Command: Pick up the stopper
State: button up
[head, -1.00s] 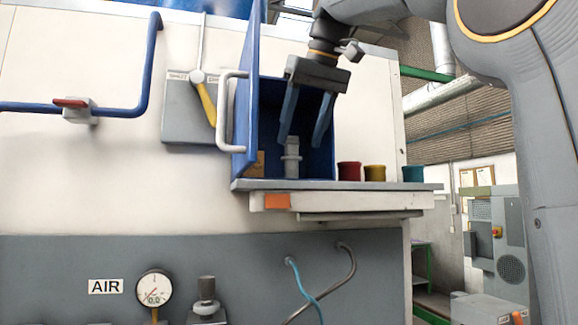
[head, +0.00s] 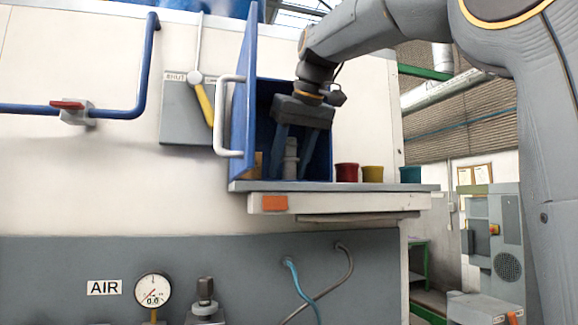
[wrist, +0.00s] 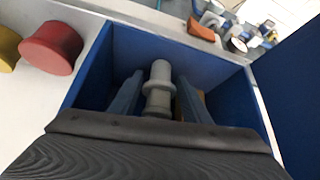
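The stopper (head: 291,160) is a grey, stepped cylinder with a collar. It stands upright inside the open blue box (head: 265,95), on its floor. It also shows in the wrist view (wrist: 158,90). My gripper (head: 291,174) reaches down into the box from above, with one finger on each side of the stopper. The fingers are open, and the wrist view shows my gripper (wrist: 158,92) with gaps between the fingers and the stopper. The fingertips' exact depth is hard to tell.
The blue door (head: 244,95) with a white handle (head: 220,125) stands open at the box's left. Red (head: 346,172), yellow (head: 373,173) and teal (head: 410,174) cups stand on the shelf (head: 330,187) to the right. A brownish block (head: 259,165) is beside the stopper.

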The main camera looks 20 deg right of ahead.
jog(key=c, duration=0.6)
jog(key=shift+c, duration=0.2)
jog(key=shift+r, duration=0.25)
jog(key=shift+r+p, duration=0.35)
jog(key=shift+p, duration=0.3)
jog(key=shift+r, duration=0.2)
